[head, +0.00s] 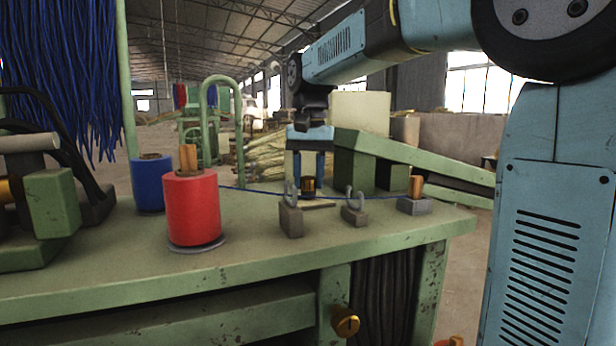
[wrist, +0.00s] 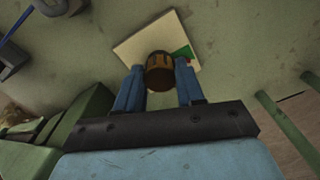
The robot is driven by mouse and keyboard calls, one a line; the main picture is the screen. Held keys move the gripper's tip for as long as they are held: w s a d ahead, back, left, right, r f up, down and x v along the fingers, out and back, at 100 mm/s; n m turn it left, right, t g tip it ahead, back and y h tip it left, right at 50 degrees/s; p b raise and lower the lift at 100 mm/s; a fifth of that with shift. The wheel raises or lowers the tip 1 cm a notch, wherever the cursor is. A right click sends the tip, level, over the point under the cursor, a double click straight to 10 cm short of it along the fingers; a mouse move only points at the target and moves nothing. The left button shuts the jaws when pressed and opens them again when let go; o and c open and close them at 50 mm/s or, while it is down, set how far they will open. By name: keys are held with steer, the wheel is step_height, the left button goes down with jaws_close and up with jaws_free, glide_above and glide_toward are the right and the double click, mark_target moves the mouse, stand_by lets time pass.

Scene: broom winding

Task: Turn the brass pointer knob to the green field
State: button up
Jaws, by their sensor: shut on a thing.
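The brass pointer knob (head: 309,185) stands on the green bench and shows as a dark brass-brown cylinder (wrist: 160,74) in the wrist view. It sits on a pale square plate (wrist: 133,46). Part of a green field (wrist: 184,52) shows on that plate, just right of the knob; the knob and fingers hide the rest. My gripper (head: 309,178) points down, its blue fingers on either side of the knob. It is shut on the knob, as the wrist view also shows (wrist: 159,78). I cannot tell which way the pointer faces.
Grey blocks with metal eyelets (head: 290,215) (head: 354,206) stand in front of the knob, and a blue wire (head: 255,190) runs past it. Red (head: 192,208) and blue (head: 152,184) spools stand left. A green sloping beam (head: 420,158) lies behind right.

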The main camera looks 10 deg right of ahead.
mark_target(310, 178)
steer(key=shift+n, duration=1.3)
steer(key=o, duration=1)
steer(key=shift+o, duration=0.2)
step_height(310, 178, up, 14)
steer(key=shift+d+f, duration=0.15)
